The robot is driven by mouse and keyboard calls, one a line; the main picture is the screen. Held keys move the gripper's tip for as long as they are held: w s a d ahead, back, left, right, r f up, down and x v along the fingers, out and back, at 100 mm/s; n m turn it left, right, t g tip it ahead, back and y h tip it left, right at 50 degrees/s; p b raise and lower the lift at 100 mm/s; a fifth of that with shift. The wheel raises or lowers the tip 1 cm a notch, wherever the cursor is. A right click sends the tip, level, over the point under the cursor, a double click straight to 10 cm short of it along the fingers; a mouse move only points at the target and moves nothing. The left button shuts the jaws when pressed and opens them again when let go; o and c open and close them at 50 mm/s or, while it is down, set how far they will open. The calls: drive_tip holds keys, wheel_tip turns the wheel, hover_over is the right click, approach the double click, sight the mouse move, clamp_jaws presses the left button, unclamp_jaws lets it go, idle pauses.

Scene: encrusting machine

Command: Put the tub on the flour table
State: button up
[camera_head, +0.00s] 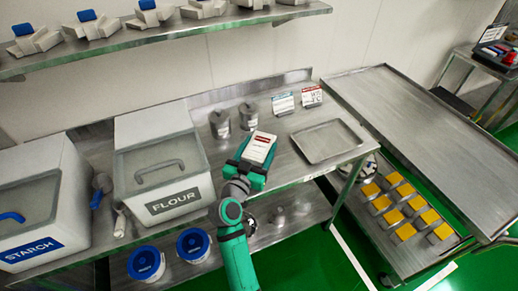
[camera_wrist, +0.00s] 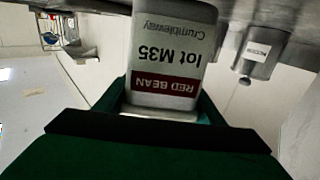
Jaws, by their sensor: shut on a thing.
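The tub (camera_head: 261,147) is white with a red "RED BEAN" label, and its label fills the middle of the wrist view (camera_wrist: 172,55), upside down. My green gripper (camera_head: 256,162) is shut on the tub, with a jaw on either side. The tub is over the front middle of the steel flour table (camera_head: 285,158), right of the white FLOUR bin (camera_head: 160,165). I cannot tell whether its base touches the tabletop; the base is out of the wrist view.
Two metal canisters (camera_head: 248,115) stand behind the tub. Two small cards (camera_head: 284,103) stand at the back, and an empty steel tray (camera_head: 330,141) lies to the right. A white STARCH bin (camera_head: 30,215) is at far left. Blue-lidded containers (camera_head: 146,263) are on the lower shelf.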

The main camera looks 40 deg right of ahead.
drive_tip(key=shift+f, duration=0.35)
drive_tip(key=shift+f, duration=0.1)
drive_tip(key=o, duration=1.8)
drive_tip(key=shift+f, duration=0.15)
drive_tip(key=shift+r, duration=0.2)
drive_tip(key=v, duration=1.2)
drive_tip(key=shift+s+f, duration=0.15)
